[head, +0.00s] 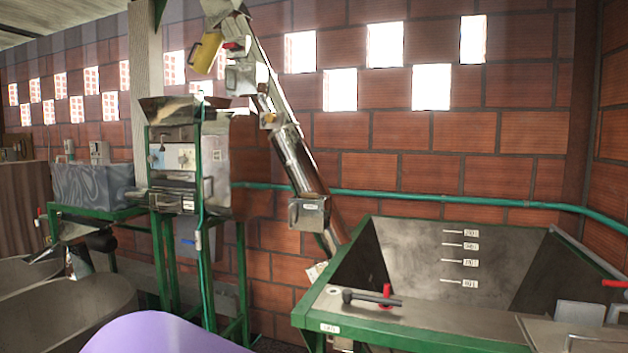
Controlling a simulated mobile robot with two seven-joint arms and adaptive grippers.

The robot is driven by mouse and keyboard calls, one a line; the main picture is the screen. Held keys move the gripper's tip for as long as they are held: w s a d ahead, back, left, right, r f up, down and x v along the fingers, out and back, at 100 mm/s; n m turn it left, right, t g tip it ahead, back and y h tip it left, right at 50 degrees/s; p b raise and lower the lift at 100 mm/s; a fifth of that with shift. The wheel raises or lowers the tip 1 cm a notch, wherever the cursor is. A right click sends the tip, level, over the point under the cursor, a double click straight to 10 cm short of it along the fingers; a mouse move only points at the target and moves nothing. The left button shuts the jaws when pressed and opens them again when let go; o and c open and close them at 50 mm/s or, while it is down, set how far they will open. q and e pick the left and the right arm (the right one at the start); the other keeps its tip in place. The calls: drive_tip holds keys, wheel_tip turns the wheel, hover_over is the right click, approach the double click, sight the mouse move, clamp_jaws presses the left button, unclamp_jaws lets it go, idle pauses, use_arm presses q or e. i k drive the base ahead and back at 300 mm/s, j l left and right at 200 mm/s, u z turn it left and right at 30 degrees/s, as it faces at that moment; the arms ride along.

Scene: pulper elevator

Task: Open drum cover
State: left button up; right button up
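A metal machine (186,160) stands on a tall green frame left of the middle, against the brick wall. It has a hopper (170,109) on top, a pale front panel with small knobs, and a metal housing (216,165) on its right side. I cannot tell which of its panels is the drum cover, and no cover on it stands visibly open. Neither of my grippers can be made out in the head view.
An inclined metal elevator tube (298,160) rises behind. A large green-framed hopper tank (440,262) with marked levels fills the right foreground. Round grey tanks (70,308) stand at lower left. A smooth purple rounded surface lies at the bottom. A green pipe (460,197) runs along the wall.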

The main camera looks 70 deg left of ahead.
sight(164, 179)
drive_tip(key=u, duration=3.25)
drive_tip(key=i+j+z, duration=0.35)
drive_tip(key=i+j, duration=0.55)
drive_tip(key=i, duration=0.25)
drive_tip(key=i+j+z, duration=0.35)
drive_tip(key=i+j, duration=0.65)
drive_tip(key=j, duration=0.2)
